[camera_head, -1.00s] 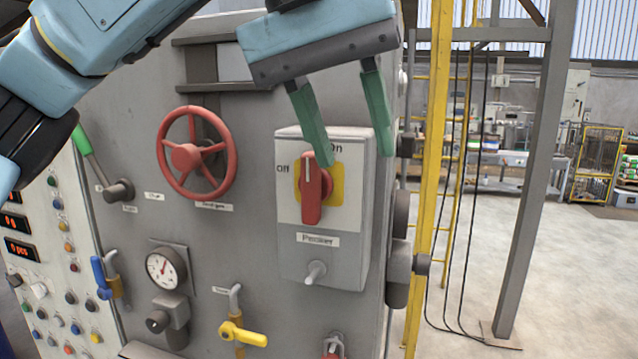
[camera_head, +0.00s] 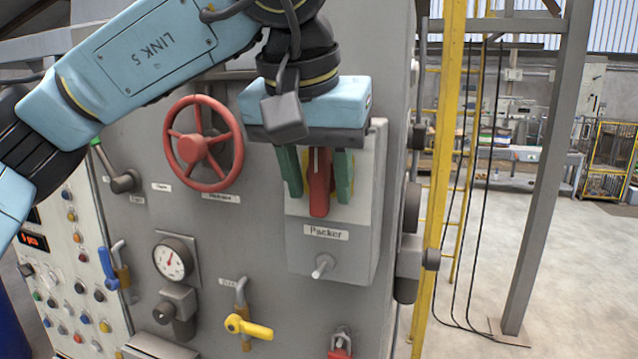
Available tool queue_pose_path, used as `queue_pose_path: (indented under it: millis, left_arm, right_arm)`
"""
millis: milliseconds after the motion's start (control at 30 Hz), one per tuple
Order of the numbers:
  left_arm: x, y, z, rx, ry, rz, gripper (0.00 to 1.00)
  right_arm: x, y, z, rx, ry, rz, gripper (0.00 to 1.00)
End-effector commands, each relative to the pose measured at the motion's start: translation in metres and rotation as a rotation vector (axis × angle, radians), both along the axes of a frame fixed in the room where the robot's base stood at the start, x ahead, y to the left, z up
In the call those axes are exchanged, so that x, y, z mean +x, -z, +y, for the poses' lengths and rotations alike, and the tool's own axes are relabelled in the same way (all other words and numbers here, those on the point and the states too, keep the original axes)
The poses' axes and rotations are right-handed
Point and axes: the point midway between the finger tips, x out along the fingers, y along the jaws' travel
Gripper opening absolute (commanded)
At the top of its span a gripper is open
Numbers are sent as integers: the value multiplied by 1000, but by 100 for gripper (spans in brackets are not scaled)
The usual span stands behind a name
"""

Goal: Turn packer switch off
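The packer switch is a red rotary handle (camera_head: 319,195) on a yellow plate, on a grey box (camera_head: 360,245) labelled "Packer". The handle stands upright. The "Off" and "On" marks are hidden behind my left gripper. My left gripper (camera_head: 316,178) is in front of the switch, its two green fingers pointing down. One finger is on each side of the red handle, with narrow gaps seeming to show between. I cannot tell whether either finger touches it. My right gripper is not in view.
A red handwheel (camera_head: 203,143) is left of the switch box. Below are a pressure gauge (camera_head: 172,259), a yellow valve lever (camera_head: 249,327) and a blue lever (camera_head: 107,268). A yellow post (camera_head: 440,170) stands right of the cabinet, with open floor beyond.

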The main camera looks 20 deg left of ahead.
Motion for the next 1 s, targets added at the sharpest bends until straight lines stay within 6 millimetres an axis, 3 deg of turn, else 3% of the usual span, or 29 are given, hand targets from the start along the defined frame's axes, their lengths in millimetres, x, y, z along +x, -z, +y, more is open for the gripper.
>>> queue_pose_path:
  millis: [133, 433, 733, 1000]
  left_arm:
    - [4, 10, 0, 0, 0, 0, 40]
    - [4, 11, 0, -1, 0, 0, 40]
    - [5, 11, 0, -1, -1, -2, 1]
    - [5, 10, 0, -17, -3, -4, 0]
  right_arm:
    - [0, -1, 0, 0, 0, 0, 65]
    - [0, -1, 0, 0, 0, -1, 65]
    - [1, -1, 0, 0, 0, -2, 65]
    - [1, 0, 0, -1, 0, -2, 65]
